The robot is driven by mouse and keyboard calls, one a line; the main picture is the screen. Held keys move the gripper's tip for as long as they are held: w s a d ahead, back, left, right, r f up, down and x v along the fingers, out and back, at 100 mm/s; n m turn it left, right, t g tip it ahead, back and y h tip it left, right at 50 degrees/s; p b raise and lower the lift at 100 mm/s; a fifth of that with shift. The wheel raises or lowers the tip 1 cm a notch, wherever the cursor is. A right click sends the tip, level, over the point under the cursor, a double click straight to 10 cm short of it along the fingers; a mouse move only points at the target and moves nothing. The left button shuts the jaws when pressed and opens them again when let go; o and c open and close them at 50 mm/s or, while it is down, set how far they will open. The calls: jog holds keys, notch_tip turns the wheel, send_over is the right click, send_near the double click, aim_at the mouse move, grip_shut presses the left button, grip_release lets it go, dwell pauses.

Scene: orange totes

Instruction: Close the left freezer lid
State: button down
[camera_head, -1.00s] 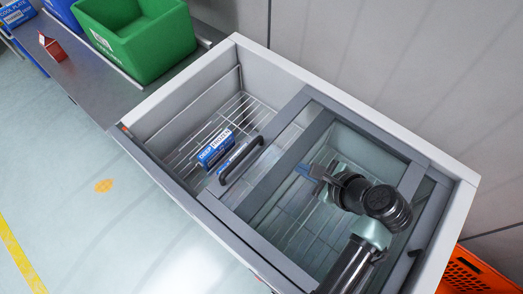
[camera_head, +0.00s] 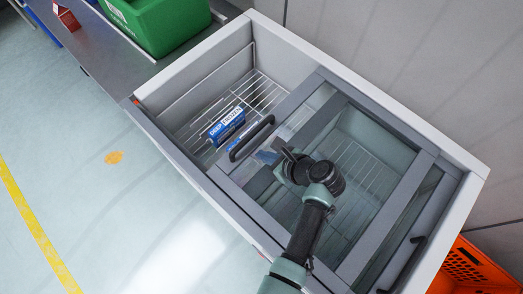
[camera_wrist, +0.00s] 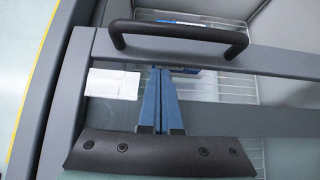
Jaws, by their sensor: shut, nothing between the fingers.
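The chest freezer (camera_head: 384,97) has sliding glass lids with grey frames. The left lid's dark handle (camera_head: 251,138) shows in the head view, and it spans the top of the wrist view (camera_wrist: 180,38). That lid stands slid to the right, so the left part of the freezer is open. My gripper (camera_head: 268,157) is shut and empty, above the lid glass just right of the handle. Its blue fingers (camera_wrist: 160,105) point toward the handle in the wrist view. Whether they touch the lid cannot be told.
Blue and white boxes (camera_head: 227,126) lie on the wire rack in the open left part. A green crate (camera_head: 160,22) stands on the grey counter at the upper left. An orange tote (camera_head: 468,268) is at the lower right.

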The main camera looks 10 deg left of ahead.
jog(key=shift+w+a, duration=0.3)
jog(key=shift+a, duration=0.15)
